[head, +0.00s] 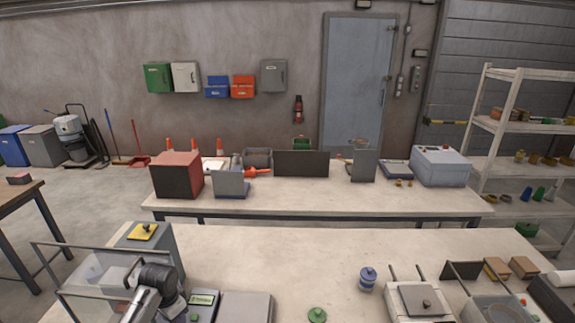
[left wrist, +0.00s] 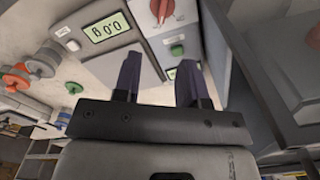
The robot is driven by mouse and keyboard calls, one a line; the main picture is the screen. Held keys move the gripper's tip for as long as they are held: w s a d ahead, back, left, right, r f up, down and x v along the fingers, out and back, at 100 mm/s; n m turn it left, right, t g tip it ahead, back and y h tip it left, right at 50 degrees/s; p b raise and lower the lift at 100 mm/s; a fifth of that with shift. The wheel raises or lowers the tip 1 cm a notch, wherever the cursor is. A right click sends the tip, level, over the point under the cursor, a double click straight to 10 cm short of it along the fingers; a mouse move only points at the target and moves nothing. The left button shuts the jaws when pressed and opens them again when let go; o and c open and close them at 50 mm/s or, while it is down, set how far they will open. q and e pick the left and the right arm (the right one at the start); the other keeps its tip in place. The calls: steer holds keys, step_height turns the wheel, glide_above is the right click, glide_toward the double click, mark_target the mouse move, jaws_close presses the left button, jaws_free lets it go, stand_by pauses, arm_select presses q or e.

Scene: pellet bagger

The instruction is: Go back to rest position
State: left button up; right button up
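My left gripper (left wrist: 160,62) shows in the left wrist view with its two dark fingers spread apart and nothing between them. My right arm and gripper are in neither view.
The near table (head: 330,250) holds a scale (head: 203,300), a blue lidded jar (head: 368,278), a green knob-like piece (head: 317,314) and a grey box (head: 418,300). Its middle is clear. The far table (head: 340,195) carries a red box (head: 176,175) and a grey machine (head: 440,167).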

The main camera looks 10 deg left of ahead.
arm_select(q)
steer(key=s+d+f+t, duration=0.1)
steer(key=s+d+f, duration=1)
steer(key=s, duration=0.3)
steer(key=s+d+t, duration=0.1)
steer(key=s+d, duration=0.3)
steer(key=s, duration=0.8)
steer(key=s+d+r+n+t, duration=0.1)
steer(key=s+r+n, duration=0.15)
steer(key=s, duration=0.45)
steer(key=s+r+n+t, duration=0.1)
steer(key=s+r, duration=0.3)
steer(key=s, duration=0.3)
step_height(320, 180, up, 16)
steer(key=p, duration=1.6)
steer(key=shift+w+f, duration=0.25)
steer(key=shift+w, duration=0.1)
